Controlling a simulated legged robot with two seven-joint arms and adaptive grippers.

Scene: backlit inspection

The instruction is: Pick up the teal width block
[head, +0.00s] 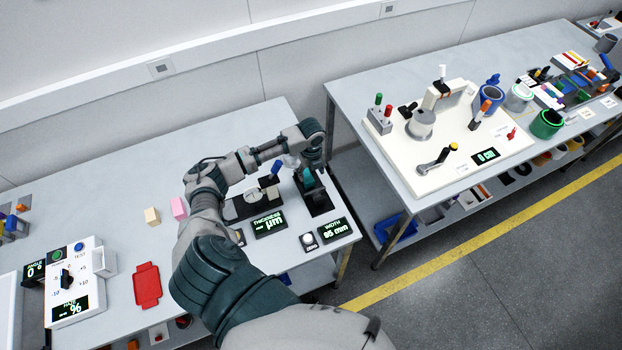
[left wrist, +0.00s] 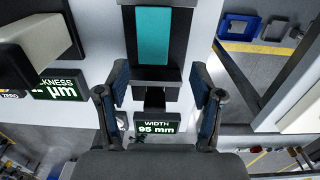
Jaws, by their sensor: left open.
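The teal width block (left wrist: 153,35) lies in a black holder (left wrist: 176,55) in the left wrist view, ahead of the fingertips. In the head view the black holder (head: 320,202) stands near the right end of the left bench, and my arm and gripper cover much of the block. My left gripper (head: 309,165) is over the holder. In the left wrist view the gripper (left wrist: 158,78) is open, with one finger on each side of the holder's line and nothing between them. My right gripper is not in view.
A width display (left wrist: 155,127) reading 95 mm sits by the holder. A red tray (head: 147,287), pink block (head: 179,208) and yellow block (head: 152,216) lie farther left. A second bench (head: 352,98) stands right, across a gap.

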